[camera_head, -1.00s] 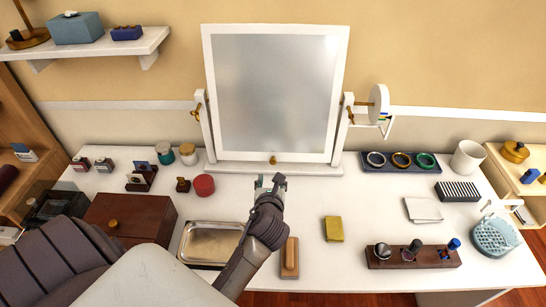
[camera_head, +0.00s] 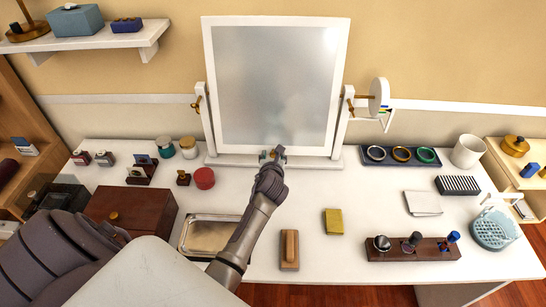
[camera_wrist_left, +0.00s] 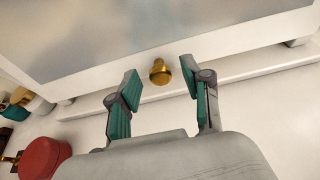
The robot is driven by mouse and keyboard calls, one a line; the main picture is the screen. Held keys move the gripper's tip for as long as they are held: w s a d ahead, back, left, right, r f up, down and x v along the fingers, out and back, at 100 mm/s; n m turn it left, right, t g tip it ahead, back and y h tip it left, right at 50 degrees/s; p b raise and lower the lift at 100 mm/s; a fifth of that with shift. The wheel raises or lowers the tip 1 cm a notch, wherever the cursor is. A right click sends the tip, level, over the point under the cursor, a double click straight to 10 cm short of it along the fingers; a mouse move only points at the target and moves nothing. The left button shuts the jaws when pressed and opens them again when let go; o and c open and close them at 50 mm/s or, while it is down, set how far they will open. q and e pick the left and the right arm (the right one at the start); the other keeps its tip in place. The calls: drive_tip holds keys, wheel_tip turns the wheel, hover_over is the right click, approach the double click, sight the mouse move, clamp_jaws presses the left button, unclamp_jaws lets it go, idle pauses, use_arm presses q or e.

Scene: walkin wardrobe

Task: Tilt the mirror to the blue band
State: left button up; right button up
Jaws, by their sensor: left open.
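The mirror (camera_head: 275,85) has a white frame and stands on the dressing table between two posts with brass pivots. Its brass knob (camera_wrist_left: 160,72) is at the middle of the lower frame edge. A white disc (camera_head: 379,96) sits at the right pivot. Small coloured bands (camera_head: 385,114) show below it, too small to tell which one is indicated. My left gripper (camera_head: 272,154) is at the mirror's lower edge. In the left wrist view its teal-padded fingers (camera_wrist_left: 160,84) are open, one on each side of the knob, with gaps visible. The right gripper is not in view.
A metal tray (camera_head: 196,237), a wooden-handled brush (camera_head: 289,250) and a yellow block (camera_head: 333,222) lie in front of the mirror. A red round box (camera_head: 204,178) stands to the left. A ring tray (camera_head: 383,166) lies right of the mirror base.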

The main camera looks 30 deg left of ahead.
use_arm(q)
drive_tip(key=shift+c, duration=1.1)
clamp_jaws()
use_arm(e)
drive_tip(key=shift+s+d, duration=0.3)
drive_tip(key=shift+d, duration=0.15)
